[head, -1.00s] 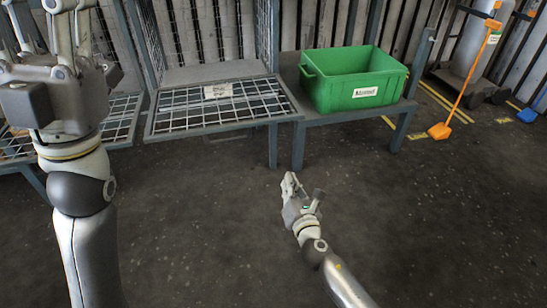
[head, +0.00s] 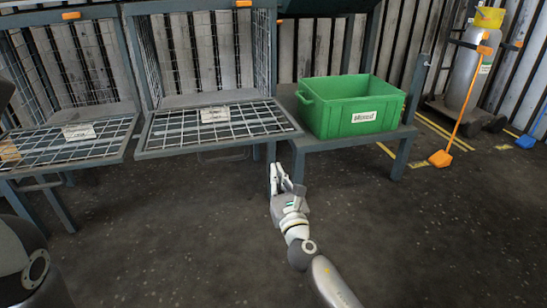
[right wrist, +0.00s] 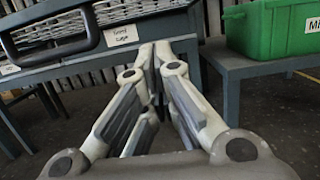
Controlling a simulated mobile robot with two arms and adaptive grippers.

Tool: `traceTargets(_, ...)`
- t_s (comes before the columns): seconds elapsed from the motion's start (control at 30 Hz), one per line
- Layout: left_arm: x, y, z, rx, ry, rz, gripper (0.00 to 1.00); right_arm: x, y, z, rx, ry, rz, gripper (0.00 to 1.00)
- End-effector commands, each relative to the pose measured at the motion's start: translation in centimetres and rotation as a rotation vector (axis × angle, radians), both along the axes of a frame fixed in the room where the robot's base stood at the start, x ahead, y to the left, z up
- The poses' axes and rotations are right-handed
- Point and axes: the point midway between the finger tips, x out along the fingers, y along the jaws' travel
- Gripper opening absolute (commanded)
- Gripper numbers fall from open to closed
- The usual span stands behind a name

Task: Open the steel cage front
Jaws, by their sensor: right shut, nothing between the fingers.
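Two mesh cages stand side by side, and I cannot tell which one is the steel cage. The middle cage has a mesh front panel (head: 185,128) with a white label (head: 214,114), and it looks folded down, roughly flat, before the grey cage floor (head: 190,98). A dark bar handle (right wrist: 60,45) shows at its edge in the right wrist view. The left cage's mesh panel (head: 60,147) looks the same. My right gripper (head: 280,168) is shut and empty, below and in front of the middle panel's right corner, apart from it. My left gripper is out of view.
A green bin (head: 350,105) stands on a grey bench (head: 390,140) right of the middle cage. An orange-handled broom (head: 441,158) and a grey cylinder (head: 468,80) stand at the right. The dark floor (head: 420,240) in front is open.

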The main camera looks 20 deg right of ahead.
Motion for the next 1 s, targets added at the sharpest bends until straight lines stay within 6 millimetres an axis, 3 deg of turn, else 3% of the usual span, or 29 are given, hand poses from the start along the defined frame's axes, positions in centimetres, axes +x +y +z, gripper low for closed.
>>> traceTargets(0.2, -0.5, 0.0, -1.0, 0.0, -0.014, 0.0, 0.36, 3.6, 0.0, 0.7, 0.0, -0.003, 0.001, 0.0)
traceTargets(0.3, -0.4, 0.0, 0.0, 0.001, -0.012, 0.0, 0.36, 3.4, 0.0, 2.5, -0.001, -0.003, 0.002, 0.0)
traceTargets(0.5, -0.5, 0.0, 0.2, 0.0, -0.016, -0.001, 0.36, 3.4, 0.0, 4.1, 0.0, -0.002, 0.001, 0.0)
traceTargets(1.0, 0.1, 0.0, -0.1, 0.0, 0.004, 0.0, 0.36, 3.4, 0.1, 4.6, 0.0, 0.002, 0.001, 0.0)
